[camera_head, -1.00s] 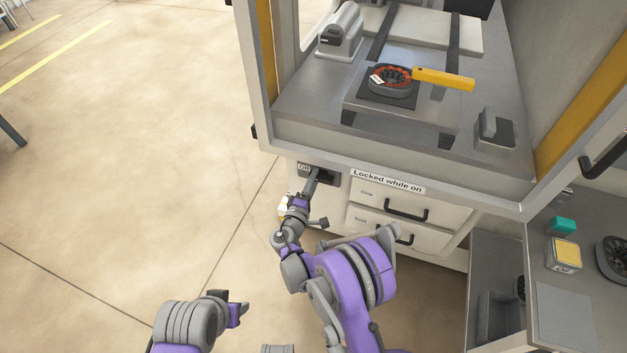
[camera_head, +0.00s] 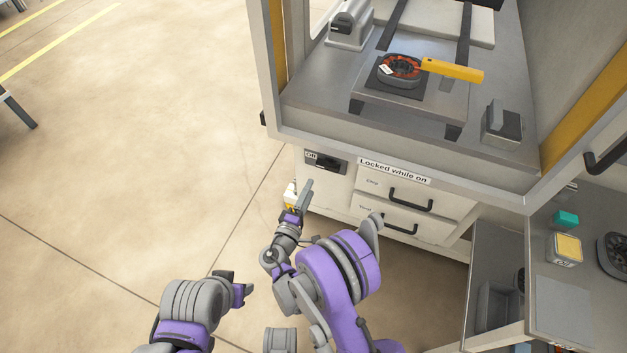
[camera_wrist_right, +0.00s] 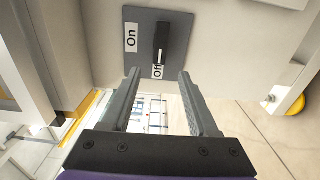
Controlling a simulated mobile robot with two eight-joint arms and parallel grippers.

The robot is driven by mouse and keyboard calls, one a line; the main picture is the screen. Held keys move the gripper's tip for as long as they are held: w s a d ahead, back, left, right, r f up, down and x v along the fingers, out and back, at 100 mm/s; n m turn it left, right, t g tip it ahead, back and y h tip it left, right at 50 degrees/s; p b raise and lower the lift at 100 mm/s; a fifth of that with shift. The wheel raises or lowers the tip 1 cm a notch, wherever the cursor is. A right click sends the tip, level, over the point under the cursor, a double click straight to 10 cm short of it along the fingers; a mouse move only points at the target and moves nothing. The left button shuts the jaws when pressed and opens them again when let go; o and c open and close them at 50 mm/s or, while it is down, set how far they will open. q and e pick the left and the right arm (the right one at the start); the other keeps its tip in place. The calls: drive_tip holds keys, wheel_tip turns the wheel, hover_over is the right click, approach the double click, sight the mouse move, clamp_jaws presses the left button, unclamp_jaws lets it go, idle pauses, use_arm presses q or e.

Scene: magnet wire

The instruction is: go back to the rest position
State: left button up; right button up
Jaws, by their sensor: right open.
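My right gripper (camera_head: 304,196) is in front of the cabinet, below and apart from the switch panel (camera_head: 326,163). In the right wrist view the right gripper (camera_wrist_right: 157,105) has its two fingers spread with nothing between them. Beyond them is the switch panel (camera_wrist_right: 157,45) with "On" and "Off" labels; its black lever points to "Off". My left gripper (camera_head: 240,290) is low in the head view, over the floor and away from the cabinet. Its fingers are too small and turned to tell their opening.
The machine cabinet has two drawers (camera_head: 400,205) with black handles under a "Locked while on" label. On its deck are a black ring part with red wire (camera_head: 402,68) and a yellow-handled tool (camera_head: 453,71). A side bench (camera_head: 565,305) stands at right.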

drive_tip(key=shift+s+a, duration=0.15)
drive_tip(key=shift+s, duration=0.3)
